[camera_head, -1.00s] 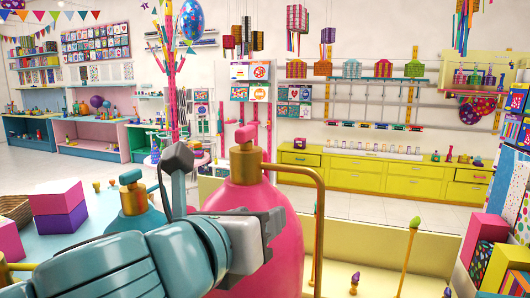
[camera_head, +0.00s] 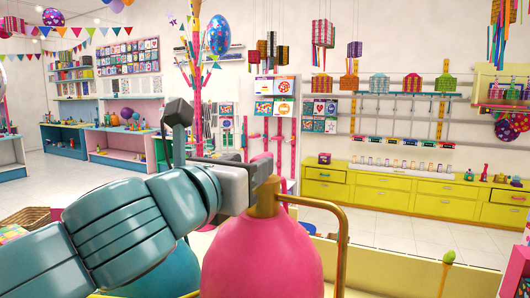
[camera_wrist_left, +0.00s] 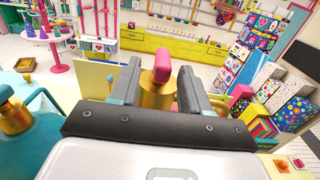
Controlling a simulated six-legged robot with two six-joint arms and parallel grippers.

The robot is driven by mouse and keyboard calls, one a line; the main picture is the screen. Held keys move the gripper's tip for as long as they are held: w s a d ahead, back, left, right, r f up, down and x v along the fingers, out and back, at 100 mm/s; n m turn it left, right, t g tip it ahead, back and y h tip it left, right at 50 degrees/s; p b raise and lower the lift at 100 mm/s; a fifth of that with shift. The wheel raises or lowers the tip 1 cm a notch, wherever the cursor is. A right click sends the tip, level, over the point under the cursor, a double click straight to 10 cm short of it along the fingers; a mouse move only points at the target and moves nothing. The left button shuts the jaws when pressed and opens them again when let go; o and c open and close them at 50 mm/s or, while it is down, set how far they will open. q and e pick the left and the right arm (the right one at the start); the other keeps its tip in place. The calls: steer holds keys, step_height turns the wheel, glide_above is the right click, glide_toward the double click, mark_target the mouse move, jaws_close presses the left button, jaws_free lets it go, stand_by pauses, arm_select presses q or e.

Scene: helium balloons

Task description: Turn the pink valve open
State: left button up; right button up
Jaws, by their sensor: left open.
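The pink valve (camera_head: 262,164) is a small pink handle on a gold neck (camera_head: 266,199) atop a large pink tank (camera_head: 258,250) in the head view. My left gripper (camera_head: 255,178) comes in from the left at the height of the valve. In the left wrist view, its two grey jaws (camera_wrist_left: 160,74) are apart, and the pink valve (camera_wrist_left: 162,64) shows between and just beyond them. I cannot tell whether either jaw touches it. In the head view the gripper hides part of the valve. My right gripper is not in view.
A gold pipe (camera_head: 338,225) bends from the neck to the right and down. Yellow drawers (camera_head: 408,192) line the far wall.

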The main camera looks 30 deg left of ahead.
mark_target(264, 153)
arm_select(q)
steer(key=w, duration=0.6)
steer(key=shift+d+f+p, duration=0.1)
steer(key=shift+f+p, duration=0.05)
steer(key=shift+p, duration=0.2)
steer(key=shift+w+a, duration=0.2)
steer(key=shift+a, duration=0.05)
steer(key=shift+w+d, duration=0.25)
steer(key=shift+w, duration=0.1)
steer(key=shift+s+a, duration=0.1)
steer(key=shift+a, duration=0.05)
jaws_close()
